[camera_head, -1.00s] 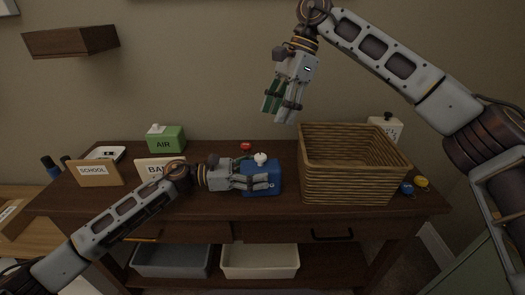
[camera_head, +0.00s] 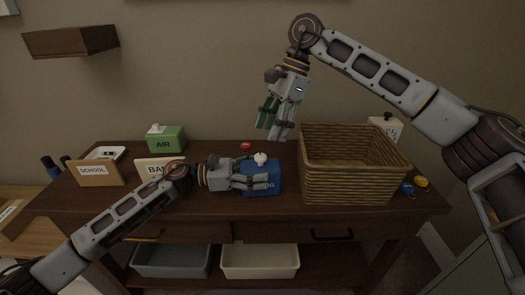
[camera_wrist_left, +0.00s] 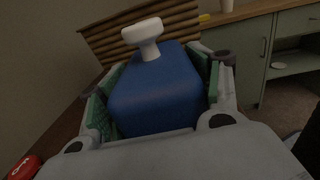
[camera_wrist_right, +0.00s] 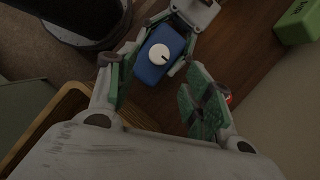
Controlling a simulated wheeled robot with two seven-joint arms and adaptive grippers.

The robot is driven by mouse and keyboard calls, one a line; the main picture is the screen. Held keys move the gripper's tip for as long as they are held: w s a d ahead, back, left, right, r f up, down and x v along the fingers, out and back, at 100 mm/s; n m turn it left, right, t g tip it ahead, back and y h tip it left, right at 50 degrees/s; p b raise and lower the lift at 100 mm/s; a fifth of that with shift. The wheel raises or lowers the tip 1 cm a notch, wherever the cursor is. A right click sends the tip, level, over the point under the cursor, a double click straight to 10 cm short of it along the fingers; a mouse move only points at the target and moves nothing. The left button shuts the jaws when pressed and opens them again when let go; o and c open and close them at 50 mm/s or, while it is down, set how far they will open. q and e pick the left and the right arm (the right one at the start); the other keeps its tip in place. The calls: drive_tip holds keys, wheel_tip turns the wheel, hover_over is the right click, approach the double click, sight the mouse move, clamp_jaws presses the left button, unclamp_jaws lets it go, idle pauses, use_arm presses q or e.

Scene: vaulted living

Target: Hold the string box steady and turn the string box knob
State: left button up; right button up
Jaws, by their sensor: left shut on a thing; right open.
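The string box is a blue box (camera_head: 262,186) with a white knob (camera_head: 260,158) on top, standing on the dark wooden table. Its label is mostly hidden behind my left gripper (camera_head: 250,181), which is shut on its sides. In the left wrist view the blue box (camera_wrist_left: 158,95) sits between the green finger pads, with the white knob (camera_wrist_left: 143,36) upright. My right gripper (camera_head: 274,120) is open and empty, above and behind the box. In the right wrist view the knob (camera_wrist_right: 159,54) shows a dark mark and lies beyond the open fingers (camera_wrist_right: 160,95).
A wicker basket (camera_head: 352,185) stands right of the box. A red object (camera_head: 246,147) lies behind it. A green AIR box (camera_head: 166,139), a BAN-lettered card (camera_head: 152,169) and a SCHOOL card (camera_head: 94,173) stand at left. Blue and yellow items (camera_head: 421,182) lie beyond the basket.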

sight(261, 156)
drive_tip(key=shift+x, duration=3.7)
drive_tip(key=c, duration=1)
